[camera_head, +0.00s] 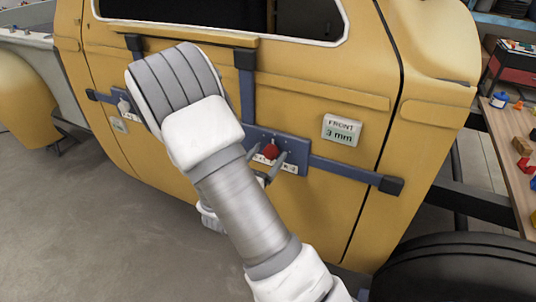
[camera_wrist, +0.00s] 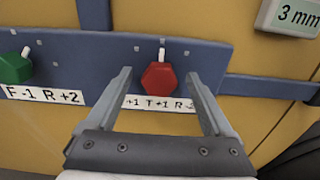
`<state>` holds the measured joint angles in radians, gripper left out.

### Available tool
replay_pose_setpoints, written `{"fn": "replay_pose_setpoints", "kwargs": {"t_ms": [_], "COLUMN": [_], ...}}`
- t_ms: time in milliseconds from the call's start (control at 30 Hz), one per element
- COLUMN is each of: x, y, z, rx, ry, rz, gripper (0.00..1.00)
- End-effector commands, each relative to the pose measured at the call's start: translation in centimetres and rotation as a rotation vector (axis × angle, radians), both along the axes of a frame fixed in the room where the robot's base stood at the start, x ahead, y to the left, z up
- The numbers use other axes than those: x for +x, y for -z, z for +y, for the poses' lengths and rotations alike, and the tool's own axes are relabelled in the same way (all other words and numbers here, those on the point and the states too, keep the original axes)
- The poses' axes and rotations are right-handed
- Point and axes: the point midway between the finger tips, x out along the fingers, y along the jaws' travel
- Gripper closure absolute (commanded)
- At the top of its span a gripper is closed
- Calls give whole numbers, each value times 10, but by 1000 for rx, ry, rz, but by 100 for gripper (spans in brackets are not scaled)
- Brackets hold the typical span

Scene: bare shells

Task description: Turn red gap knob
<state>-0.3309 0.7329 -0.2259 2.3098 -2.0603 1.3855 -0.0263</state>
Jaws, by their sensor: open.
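The red knob (camera_wrist: 159,79) is a hexagonal knob with a white pointer that points up, on a blue plate (camera_wrist: 215,52) fixed to the yellow door. It also shows in the head view (camera_head: 270,151). My gripper (camera_wrist: 159,82) is open, with one finger on each side of the red knob in the wrist view; I cannot tell how far the fingertips are from it. A white label (camera_wrist: 160,103) under the knob is partly hidden by the fingers. In the head view my gripper (camera_head: 268,165) is largely hidden behind my arm.
A green knob (camera_wrist: 14,68) sits left of the red one, above a label (camera_wrist: 42,95) reading "F -1 R +2". A sign (camera_head: 341,130) reading "FRONT 3 mm" is on the door. Blue bars (camera_head: 350,173) cross the door. A workbench (camera_head: 510,135) stands at right.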

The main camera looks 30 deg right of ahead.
Motion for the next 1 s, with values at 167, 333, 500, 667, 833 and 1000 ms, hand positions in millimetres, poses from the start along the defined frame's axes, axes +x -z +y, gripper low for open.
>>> {"fn": "replay_pose_setpoints", "kwargs": {"t_ms": [167,333,500,667,833,1000], "x": [3,3,3,3,3,3], "y": [0,0,0,0,0,1], "z": [-3,-3,-3,-3,-3,-3], "rx": [0,-1,-1,-1,0,7], "ry": [-1,-1,-1,-1,-1,-1], "rz": [0,1,1,1,0,-9], "gripper": [14,14,44,73,98,98]}}
